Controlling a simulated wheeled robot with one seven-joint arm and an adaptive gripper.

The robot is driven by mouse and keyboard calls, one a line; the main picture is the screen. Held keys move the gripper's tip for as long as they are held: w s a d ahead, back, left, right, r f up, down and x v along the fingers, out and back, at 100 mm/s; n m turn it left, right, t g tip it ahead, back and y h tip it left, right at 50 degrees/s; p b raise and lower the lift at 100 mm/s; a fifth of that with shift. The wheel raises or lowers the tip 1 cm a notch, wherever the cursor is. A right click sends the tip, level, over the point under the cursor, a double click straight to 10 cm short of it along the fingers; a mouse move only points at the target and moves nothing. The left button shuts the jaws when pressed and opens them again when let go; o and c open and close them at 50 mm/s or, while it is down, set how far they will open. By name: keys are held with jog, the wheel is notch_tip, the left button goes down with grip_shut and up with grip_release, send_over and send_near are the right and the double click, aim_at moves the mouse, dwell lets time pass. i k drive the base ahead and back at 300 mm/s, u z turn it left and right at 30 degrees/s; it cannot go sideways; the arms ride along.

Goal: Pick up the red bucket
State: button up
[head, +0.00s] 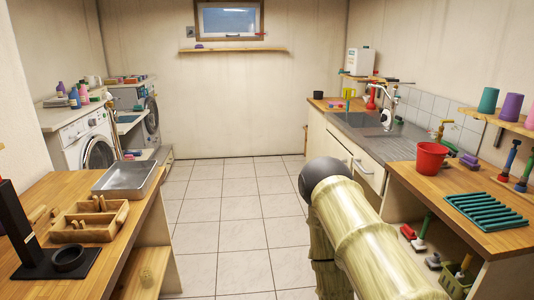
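The red bucket (430,160) stands upright on the wooden counter (400,177) at the right of the head view. It is open at the top, and no handle can be made out. A thick, pale green-yellow part of my arm rises from the lower right of the view, to the left of the bucket and apart from it. My gripper is not visible in this view.
A green slatted rack (486,210) lies right of the bucket, and a purple item (469,160) sits behind it. A grey sink (370,122) lies beyond. A metal tray (124,178) and wooden caddy (90,221) sit on the left counter. The tiled floor (230,215) between is clear.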

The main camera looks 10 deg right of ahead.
aim_at(429, 157)
jog(key=z, duration=0.65)
jog(key=i, duration=1.55)
jog(key=z, duration=0.7)
